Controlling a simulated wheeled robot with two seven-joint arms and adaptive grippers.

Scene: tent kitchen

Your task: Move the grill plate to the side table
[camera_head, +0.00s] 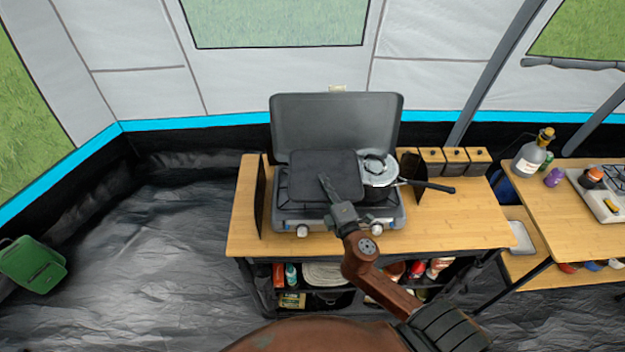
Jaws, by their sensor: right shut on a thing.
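The grill plate (310,165) is a dark, flat, roughly square plate over the left part of the camp stove (290,217). My right gripper (328,184) is shut on the grill plate at its near edge. Whether the plate touches the stove or is held above it cannot be told. Part of the plate is hidden behind the gripper. The side table (577,199) is probably the lower wooden table at the right. My left gripper is not in view.
A pot with a lid (379,172) sits on the stove's right side, its handle pointing right. The stove's lid (336,118) stands open behind. Canisters (455,161) line the table's back. A bottle (530,155) and purple cup (554,177) stand on the right table. The kitchen table's right front (465,225) is clear.

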